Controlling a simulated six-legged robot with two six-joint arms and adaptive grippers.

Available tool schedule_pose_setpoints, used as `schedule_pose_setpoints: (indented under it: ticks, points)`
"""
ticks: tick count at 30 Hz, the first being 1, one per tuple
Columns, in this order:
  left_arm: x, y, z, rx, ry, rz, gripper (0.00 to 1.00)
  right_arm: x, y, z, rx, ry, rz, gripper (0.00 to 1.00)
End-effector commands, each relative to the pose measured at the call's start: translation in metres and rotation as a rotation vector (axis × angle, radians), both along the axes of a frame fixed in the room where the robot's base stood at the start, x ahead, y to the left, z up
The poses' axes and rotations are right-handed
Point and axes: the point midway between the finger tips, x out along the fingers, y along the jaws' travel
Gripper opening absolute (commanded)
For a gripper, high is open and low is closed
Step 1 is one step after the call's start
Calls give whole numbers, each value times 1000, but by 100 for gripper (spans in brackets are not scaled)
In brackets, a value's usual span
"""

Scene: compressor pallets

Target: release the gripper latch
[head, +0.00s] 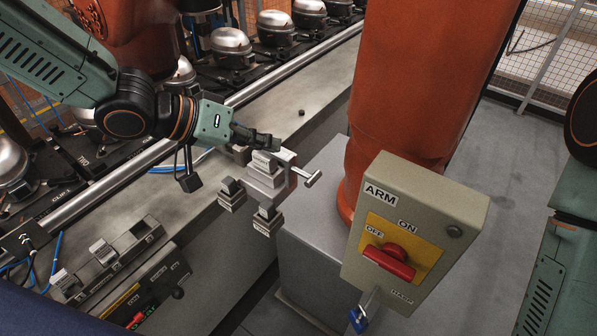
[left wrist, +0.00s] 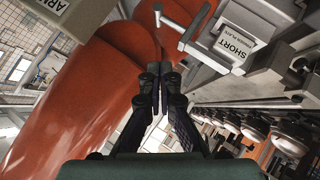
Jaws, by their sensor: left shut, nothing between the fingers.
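The latch appears to be a pale metal T-shaped handle (head: 308,177) on the side of a grey gripper tool (head: 265,176) at the edge of the grey ledge. In the left wrist view the handle (left wrist: 181,40) sticks out from a block labelled SHORT FINGER PLATE (left wrist: 232,45). My left gripper (head: 272,142) is shut and empty, just above and behind the tool in the head view. In the left wrist view its fingertips (left wrist: 160,72) are together below the handle, with a visible gap in the picture. My right gripper is not in view.
An orange robot column (head: 415,70) stands just right of the tool. A control box (head: 415,225) labelled ARM, with a red switch, is in front of it. Silver compressors (head: 231,46) line the conveyor behind. A rack of plates (head: 107,252) is at front left.

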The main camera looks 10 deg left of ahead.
Motion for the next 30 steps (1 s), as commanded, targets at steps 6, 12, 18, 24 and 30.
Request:
schedule_pose_setpoints:
  ticks: [6,12,18,24,30]
  points:
    - [10,-12,-14,5,1,-2,0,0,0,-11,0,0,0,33]
    - [20,-25,-25,5,1,-2,0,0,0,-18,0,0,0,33]
    - [24,-40,-43,2,4,-3,0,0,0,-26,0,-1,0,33]
    - [19,-51,-60,0,1,-2,0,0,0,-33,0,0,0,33]
    - [18,-55,-64,0,-1,1,0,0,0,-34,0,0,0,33]
